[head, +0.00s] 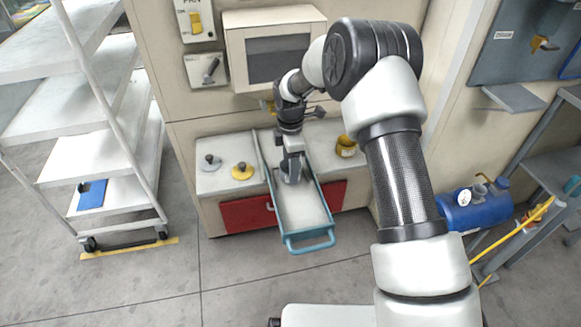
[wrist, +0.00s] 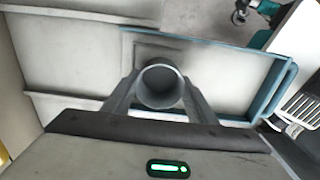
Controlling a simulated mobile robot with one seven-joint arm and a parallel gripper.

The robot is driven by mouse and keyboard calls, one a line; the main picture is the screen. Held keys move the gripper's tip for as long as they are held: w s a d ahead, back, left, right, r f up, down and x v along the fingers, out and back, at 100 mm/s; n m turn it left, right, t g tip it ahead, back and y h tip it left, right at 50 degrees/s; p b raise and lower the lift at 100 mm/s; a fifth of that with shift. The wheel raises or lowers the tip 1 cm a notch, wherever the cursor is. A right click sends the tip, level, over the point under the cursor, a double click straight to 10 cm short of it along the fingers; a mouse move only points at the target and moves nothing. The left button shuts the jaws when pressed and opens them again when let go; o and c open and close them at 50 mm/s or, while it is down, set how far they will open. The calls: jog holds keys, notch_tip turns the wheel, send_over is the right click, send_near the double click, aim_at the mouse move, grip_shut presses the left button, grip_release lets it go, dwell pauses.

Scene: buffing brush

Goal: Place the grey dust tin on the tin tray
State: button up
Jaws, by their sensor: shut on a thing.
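My gripper (head: 291,172) is shut on the grey dust tin (head: 289,179), its fingers on either side of the tin. In the wrist view the tin (wrist: 160,86) is a round, open-topped grey cylinder between the fingers (wrist: 160,100). The tin tray (head: 305,212) is a long pale tray with a teal rim and a front handle, on the counter and jutting over its front edge. The tin is over the far half of the tray and looks upright. I cannot tell whether its base touches the tray. The tray's rim also shows in the wrist view (wrist: 279,88).
A grey knobbed lid (head: 209,161) and a yellow one (head: 242,171) lie left of the tray. A yellow tin (head: 346,147) stands to its right. A white shelf cart (head: 100,160) is at left, a blue tank (head: 476,208) at right. The tray's front half is bare.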

jog(key=shift+f, duration=0.1)
jog(key=o, duration=1.1)
jog(key=shift+f, duration=0.1)
